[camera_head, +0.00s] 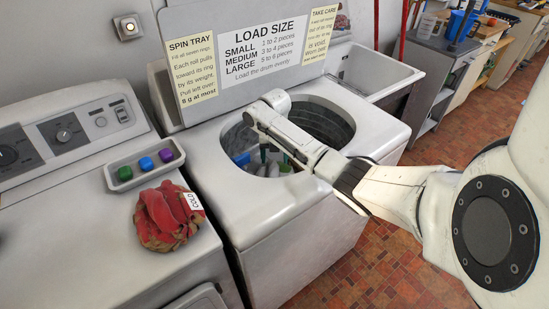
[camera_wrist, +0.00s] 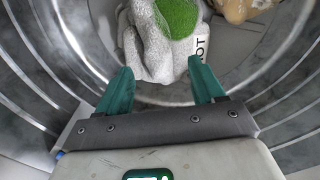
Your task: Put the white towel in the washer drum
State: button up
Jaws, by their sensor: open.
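A white, grey-speckled towel (camera_wrist: 150,50) with a green patch and a tag, its lettering partly cut off, lies in the ribbed metal drum (camera_wrist: 40,50), its top cut off by the wrist view. My gripper (camera_wrist: 160,85) is open, its teal fingers pointing at the towel's near edge and apart, with nothing held between them. In the head view my gripper (camera_head: 274,157) reaches down into the round opening of the washer (camera_head: 270,205). My arm crosses the opening and hides part of the inside, so the towel is hard to make out there.
A tan item (camera_wrist: 236,8) lies beside the towel in the drum. A sink (camera_head: 375,70) stands at the right.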

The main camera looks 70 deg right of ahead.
notch_tip(320, 180, up, 12)
jog(key=shift+f, duration=0.15)
dwell(0.7)
